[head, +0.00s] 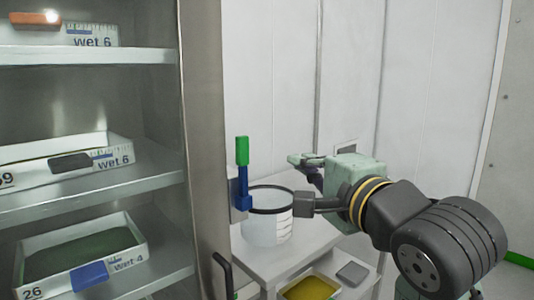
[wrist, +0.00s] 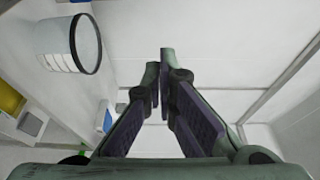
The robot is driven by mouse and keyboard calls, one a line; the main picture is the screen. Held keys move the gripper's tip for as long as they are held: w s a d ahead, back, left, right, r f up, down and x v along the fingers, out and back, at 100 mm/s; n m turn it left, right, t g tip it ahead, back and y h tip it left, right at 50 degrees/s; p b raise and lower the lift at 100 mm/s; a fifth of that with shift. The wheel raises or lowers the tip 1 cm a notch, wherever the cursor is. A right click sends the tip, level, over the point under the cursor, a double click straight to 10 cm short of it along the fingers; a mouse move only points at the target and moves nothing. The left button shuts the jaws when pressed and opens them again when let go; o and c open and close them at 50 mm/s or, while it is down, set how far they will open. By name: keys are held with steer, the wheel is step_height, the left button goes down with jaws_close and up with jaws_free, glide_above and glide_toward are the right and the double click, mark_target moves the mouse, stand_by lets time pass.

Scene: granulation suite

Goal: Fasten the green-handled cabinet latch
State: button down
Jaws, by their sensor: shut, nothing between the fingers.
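The latch has a green handle (head: 242,151) that stands upright on a blue lower part (head: 243,188). It sits on a small plate at the right edge of the steel cabinet (head: 205,130). My gripper (head: 293,159) is to the right of the green handle at about its height in the head view, its fingers pointing left. A clear gap shows between them in the picture; the depth is hard to tell. In the wrist view my gripper (wrist: 161,75) is shut and empty, and the latch cannot be made out.
A clear beaker with a black rim (head: 265,228) stands on a white bench just right of the latch, below my gripper; it also shows in the wrist view (wrist: 57,45). Labelled trays (head: 120,155) fill the cabinet shelves.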

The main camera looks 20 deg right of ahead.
mark_target(243, 174)
steer(key=w+a+p, duration=0.3)
steer(key=w+a, duration=0.1)
steer(key=w, duration=0.4)
steer(key=shift+w, duration=0.4)
